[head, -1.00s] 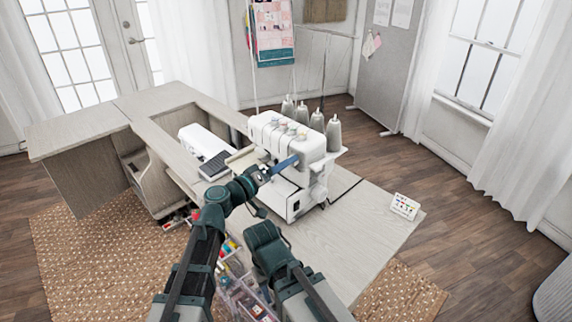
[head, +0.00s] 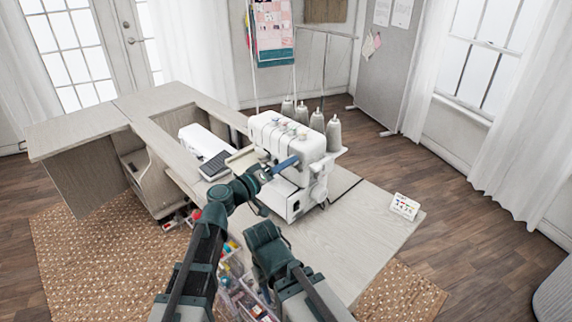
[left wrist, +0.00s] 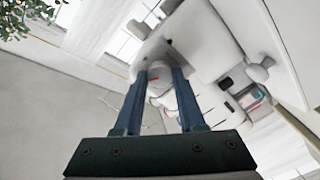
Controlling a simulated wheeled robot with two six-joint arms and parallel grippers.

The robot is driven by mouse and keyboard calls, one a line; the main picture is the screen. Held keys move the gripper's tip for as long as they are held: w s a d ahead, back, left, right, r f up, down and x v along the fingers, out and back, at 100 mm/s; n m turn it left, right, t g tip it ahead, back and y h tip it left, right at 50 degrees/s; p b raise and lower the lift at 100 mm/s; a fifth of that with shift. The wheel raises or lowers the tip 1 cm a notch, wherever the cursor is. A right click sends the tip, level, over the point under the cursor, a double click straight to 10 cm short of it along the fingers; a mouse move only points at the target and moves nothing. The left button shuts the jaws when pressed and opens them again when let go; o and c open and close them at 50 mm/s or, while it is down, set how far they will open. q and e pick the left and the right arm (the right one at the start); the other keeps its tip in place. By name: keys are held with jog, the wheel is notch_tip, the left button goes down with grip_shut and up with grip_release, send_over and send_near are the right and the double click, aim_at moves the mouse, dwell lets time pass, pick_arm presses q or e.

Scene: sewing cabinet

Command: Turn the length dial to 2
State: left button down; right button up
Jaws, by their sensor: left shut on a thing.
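The white serger sewing machine (head: 287,137) stands on the cabinet top with several thread cones behind it. My left gripper (head: 292,160) reaches the machine's front side, its blue fingers against the upper body. In the left wrist view, my left gripper (left wrist: 158,80) is shut on a small pale round dial (left wrist: 158,82) with a reddish mark, which I take for the length dial. Its numbers are too small to read, so its setting cannot be told. My right arm shows at the lower middle of the head view; its gripper fingers are not visible.
The pale cabinet top (head: 345,235) is clear right of the machine, except for a small white card (head: 404,207) with coloured marks. A second white machine (head: 205,145) sits in the cabinet at the left. Clear bins of supplies (head: 240,295) are below, between my arms.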

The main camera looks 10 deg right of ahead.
pick_arm(q)
jog(key=n, duration=0.5)
jog(key=shift+n, duration=0.4)
jog(key=n, duration=0.5)
jog(key=shift+n, duration=0.4)
dwell(0.4)
jog(key=c, duration=0.5)
grip_release()
jog(key=v, duration=1.4)
jog(key=shift+w, duration=0.1)
